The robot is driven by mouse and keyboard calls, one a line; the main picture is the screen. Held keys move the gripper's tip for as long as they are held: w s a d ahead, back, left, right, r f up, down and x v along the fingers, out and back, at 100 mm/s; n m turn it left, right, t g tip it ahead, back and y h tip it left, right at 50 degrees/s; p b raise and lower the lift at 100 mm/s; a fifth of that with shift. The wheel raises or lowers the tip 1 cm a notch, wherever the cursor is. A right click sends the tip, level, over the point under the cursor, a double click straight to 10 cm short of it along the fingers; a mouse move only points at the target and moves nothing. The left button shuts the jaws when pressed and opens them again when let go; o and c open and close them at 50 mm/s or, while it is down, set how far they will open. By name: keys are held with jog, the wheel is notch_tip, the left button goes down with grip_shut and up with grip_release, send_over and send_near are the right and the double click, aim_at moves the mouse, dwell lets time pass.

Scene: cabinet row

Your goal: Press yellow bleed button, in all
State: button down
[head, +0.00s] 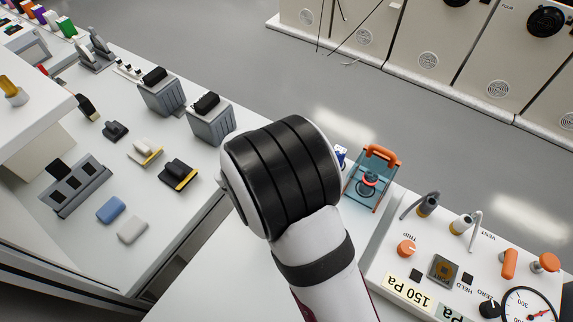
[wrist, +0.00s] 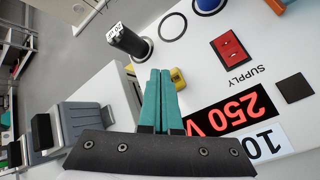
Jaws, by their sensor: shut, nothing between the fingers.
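In the wrist view, my gripper (wrist: 160,76) has its two teal fingers together, with nothing between them. The fingers reach over a white panel. A small yellow button-like part (wrist: 178,79) sits on that panel just right of the fingertips, partly covered by them. I cannot read a label on it, and I cannot tell whether the fingers touch it or whether it is pressed in. In the head view, my arm's wrist hides the fingers and this yellow part.
In the head view, a blue guarded box with an orange handle (head: 374,176) stands right of my wrist. A grey floor gap separates the rows.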

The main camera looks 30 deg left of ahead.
jog(key=shift+f, duration=0.4)
jog(key=shift+f, duration=0.45)
dwell(0.5)
jog(key=shift+r, duration=0.9)
jog(key=shift+r, duration=2.5)
jog(key=shift+d, duration=0.1)
